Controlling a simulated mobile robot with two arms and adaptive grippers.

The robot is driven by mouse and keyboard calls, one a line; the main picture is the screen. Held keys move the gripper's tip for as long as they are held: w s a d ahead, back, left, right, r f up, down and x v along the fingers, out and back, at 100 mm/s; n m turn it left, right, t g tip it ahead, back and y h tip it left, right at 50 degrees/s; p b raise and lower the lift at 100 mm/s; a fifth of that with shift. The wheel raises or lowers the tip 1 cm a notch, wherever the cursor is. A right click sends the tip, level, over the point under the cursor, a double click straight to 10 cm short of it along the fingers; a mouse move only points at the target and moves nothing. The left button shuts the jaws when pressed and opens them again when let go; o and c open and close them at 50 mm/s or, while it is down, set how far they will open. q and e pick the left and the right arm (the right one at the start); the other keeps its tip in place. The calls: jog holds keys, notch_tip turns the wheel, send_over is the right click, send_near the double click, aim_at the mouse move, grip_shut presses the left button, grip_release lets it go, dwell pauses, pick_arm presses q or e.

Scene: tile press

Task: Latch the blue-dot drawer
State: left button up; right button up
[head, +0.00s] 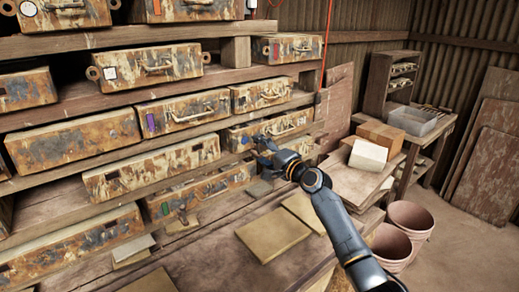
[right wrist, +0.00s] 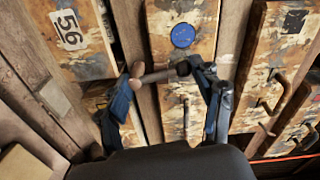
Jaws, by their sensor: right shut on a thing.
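The blue-dot drawer (head: 288,123) has a rusty, paint-worn cream front in the middle row of the rack, with a curved handle. Its blue dot (head: 245,140) shows near the left end, and it shows clearly in the right wrist view (right wrist: 183,36). My right gripper (head: 265,149) is at this drawer's left end, below the dot. In the right wrist view its fingers (right wrist: 165,80) stand on either side of a brownish rod-like latch piece (right wrist: 154,76) with a dark end, and it is shut on this. The fingers hide part of the drawer front. My left gripper is not in view.
Several similar drawers with coloured marks surround it, including a purple-marked one (head: 183,113) and a green-marked one (head: 198,191). A drawer with a "56" label (right wrist: 70,30) is beside it. Flat tiles (head: 273,236) lie on the bench below. Boxes and pink buckets (head: 409,230) stand right.

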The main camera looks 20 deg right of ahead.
jog(key=shift+d+f+m+p, duration=0.25)
jog(key=shift+d+m+p, duration=0.05)
jog(key=shift+m, duration=0.8)
jog(key=shift+f, duration=0.1)
jog(key=o, duration=1.1)
jog(key=shift+w, duration=0.1)
jog(key=shift+d, duration=0.1)
jog(key=v, duration=1.2)
